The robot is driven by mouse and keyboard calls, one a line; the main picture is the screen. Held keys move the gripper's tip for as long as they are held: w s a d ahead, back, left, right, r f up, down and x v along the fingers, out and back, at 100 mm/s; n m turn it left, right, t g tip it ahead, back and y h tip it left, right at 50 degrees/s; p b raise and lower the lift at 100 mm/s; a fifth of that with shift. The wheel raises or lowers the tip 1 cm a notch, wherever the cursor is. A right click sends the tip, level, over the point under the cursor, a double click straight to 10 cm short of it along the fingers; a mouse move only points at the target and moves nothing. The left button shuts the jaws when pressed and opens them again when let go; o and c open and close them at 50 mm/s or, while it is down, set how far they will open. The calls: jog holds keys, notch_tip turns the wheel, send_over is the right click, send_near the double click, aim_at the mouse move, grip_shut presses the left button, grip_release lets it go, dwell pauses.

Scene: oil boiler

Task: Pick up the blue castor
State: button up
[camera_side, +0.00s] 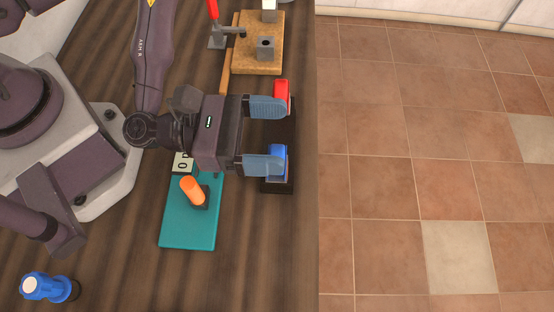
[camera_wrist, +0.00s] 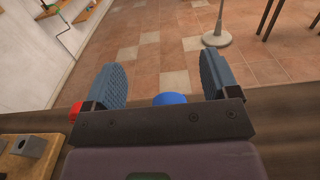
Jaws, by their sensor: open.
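A blue rounded piece (camera_side: 277,152), likely the blue castor, stands in a dark holder (camera_side: 277,187) near the table's right edge. In the wrist view its blue top (camera_wrist: 170,98) shows between my two fingers, nearer the middle. My gripper (camera_side: 285,136) is open and empty, its fingers reaching toward the table's right edge. In the side view its lower finger overlaps the blue piece, hiding part of it. I cannot tell whether they touch. A similar red piece (camera_side: 282,92) stands by the upper finger; it also shows outside the left finger in the wrist view (camera_wrist: 75,112).
A teal plate (camera_side: 190,232) with an orange peg (camera_side: 192,190) lies below my gripper. A wooden block (camera_side: 247,60) with grey fittings and a red lever (camera_side: 213,10) stand above. Another blue object with a white top (camera_side: 47,288) is at bottom left. Tiled floor lies beyond the table edge.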

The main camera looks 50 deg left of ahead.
notch_tip(320, 180, down, 7)
jog(key=shift+s, duration=0.1)
jog(key=shift+x, duration=1.15)
jog(key=shift+w+d, duration=0.25)
jog(key=shift+w, duration=0.1)
jog(key=c, duration=1.1)
